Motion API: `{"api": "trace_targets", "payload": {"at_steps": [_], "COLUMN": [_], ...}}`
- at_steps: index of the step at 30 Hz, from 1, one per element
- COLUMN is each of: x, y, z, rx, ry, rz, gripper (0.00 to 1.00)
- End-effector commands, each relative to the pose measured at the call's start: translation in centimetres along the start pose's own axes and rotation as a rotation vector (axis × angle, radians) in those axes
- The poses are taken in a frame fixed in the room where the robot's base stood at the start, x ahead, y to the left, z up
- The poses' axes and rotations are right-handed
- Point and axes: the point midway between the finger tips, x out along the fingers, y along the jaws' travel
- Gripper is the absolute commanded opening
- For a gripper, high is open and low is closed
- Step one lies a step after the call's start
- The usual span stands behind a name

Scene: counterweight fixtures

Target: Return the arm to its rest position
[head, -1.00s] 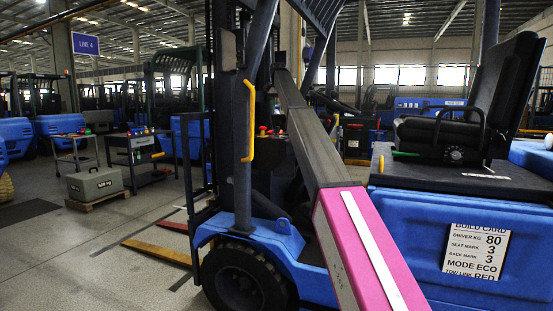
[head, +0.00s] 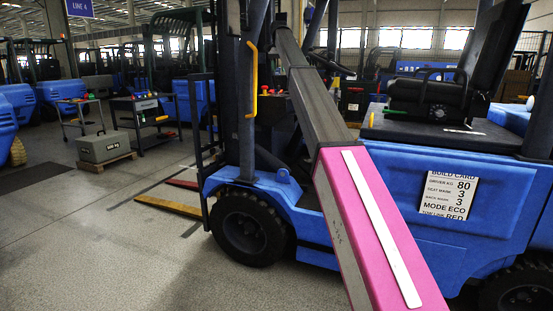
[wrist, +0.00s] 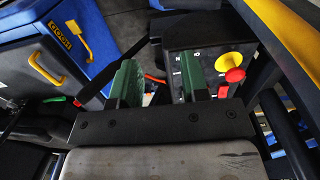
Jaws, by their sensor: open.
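My arm, with its pink link (head: 375,225) nearest the camera, reaches from the bottom right of the head view up into the cab of the blue forklift (head: 430,175). My gripper is hidden in the head view, behind the forklift's frame. In the wrist view my gripper (wrist: 175,82) has its two green fingers spread apart, with nothing seen between them. The fingers are at a dark control panel (wrist: 205,60), partly covering it. I cannot tell whether they touch it.
A yellow bar (wrist: 290,35) runs close on the right. The floor at lower left is clear.

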Motion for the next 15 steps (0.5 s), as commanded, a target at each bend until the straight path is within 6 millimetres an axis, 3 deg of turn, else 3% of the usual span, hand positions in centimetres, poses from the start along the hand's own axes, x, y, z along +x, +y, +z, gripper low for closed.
{"api": "trace_targets", "payload": {"at_steps": [8,15], "x": [4.8,11.2], "y": [1.3,3.1], "z": [0.7,1.8], "rx": [-0.013,-0.034], "ry": [-0.002,-0.002], "rz": [0.001,0.001], "gripper": [0.41,0.41]}}
